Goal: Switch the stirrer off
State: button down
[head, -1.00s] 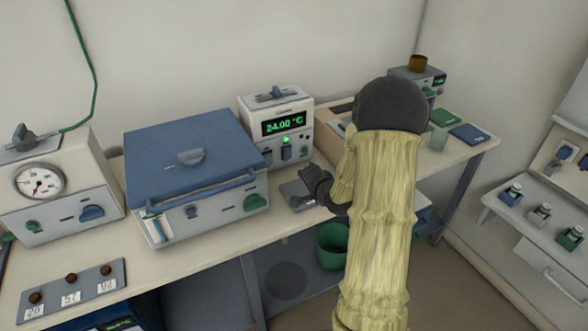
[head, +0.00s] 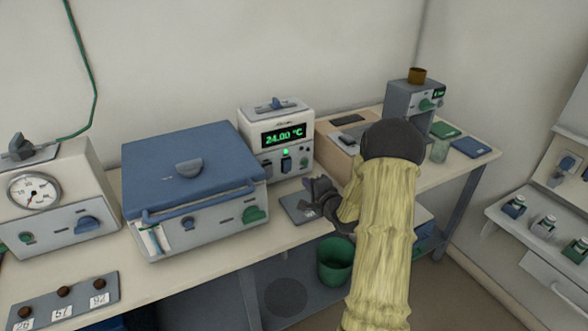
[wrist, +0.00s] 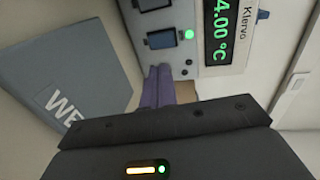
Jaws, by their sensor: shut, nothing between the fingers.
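No label that I can read names the stirrer. A white Klervo unit (head: 277,140) with a lit 24.00 °C display stands mid-bench. Its front has a green lamp and a blue rocker switch (head: 286,164), which also shows in the wrist view (wrist: 160,38). A grey unit (head: 402,98) with a green knob (head: 427,104), a small lit display and a brown cup on top stands at the back right. My gripper (head: 312,184) is in front of the Klervo unit. In the wrist view its fingers (wrist: 157,84) are together and empty, pointing towards the unit's lower front.
A blue-lidded box (head: 190,160) stands left of the Klervo unit, a dial unit (head: 55,200) further left. A grey plate (head: 294,206) lies below my gripper; it shows lettering in the wrist view (wrist: 85,60).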

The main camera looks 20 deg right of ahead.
aim_at(290, 164)
jog(key=w, duration=0.9)
jog(key=shift+w+a+f+p, duration=0.2)
jog(key=shift+w+f+p, duration=0.05)
jog(key=shift+w+p, duration=0.15)
jog(key=shift+d, duration=0.1)
